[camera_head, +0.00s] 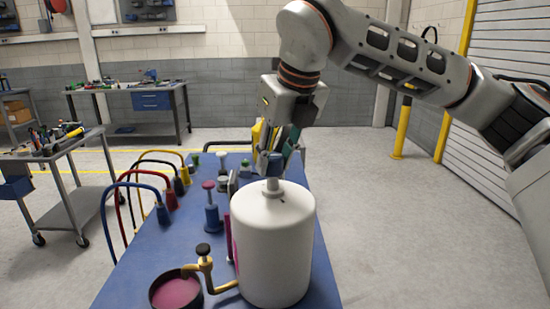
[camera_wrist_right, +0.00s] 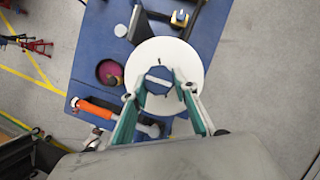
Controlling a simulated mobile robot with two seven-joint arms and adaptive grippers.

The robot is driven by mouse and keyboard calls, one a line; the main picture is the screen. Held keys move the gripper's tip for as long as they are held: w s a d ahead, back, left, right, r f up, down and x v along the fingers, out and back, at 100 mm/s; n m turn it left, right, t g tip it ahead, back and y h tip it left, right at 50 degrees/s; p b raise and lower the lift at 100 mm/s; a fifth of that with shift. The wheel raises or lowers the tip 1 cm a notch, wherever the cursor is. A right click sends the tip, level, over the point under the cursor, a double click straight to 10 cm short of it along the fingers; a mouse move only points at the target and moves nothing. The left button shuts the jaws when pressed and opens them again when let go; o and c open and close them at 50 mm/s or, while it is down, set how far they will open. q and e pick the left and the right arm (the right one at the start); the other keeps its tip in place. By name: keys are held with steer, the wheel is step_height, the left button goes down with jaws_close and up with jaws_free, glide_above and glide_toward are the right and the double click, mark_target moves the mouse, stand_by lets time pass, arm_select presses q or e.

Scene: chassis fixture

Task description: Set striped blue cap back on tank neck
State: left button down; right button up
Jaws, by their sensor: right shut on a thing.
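The white tank (camera_head: 273,250) stands upright on the blue table, and its short pale neck (camera_head: 272,187) shows at the top centre. My right gripper (camera_head: 271,172) points down just above the neck. In the right wrist view, its two fingers (camera_wrist_right: 158,86) are shut on the striped blue cap (camera_wrist_right: 158,78), which appears over the middle of the round white tank top (camera_wrist_right: 190,55). In the head view the fingers mostly hide the cap, so I cannot tell whether it touches the neck. My left gripper is in neither view.
On the blue table (camera_head: 150,255), a dark cup with a pink inside (camera_head: 176,292) and a brass clamp (camera_head: 206,270) stand close left of the tank. A blue plunger-like fitting (camera_head: 212,215) and several looped hoses are farther left. Floor right of the table is clear.

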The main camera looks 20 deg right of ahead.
steer(key=shift+f, duration=0.25)
steer(key=shift+f+b, duration=0.75)
steer(key=shift+f, duration=0.25)
steer(key=shift+f, duration=0.55)
steer(key=o, duration=1.1)
steer(key=shift+c, duration=0.2)
steer(key=shift+r, duration=0.1)
steer(key=shift+r+p, duration=2.2)
steer(key=shift+r, duration=0.85)
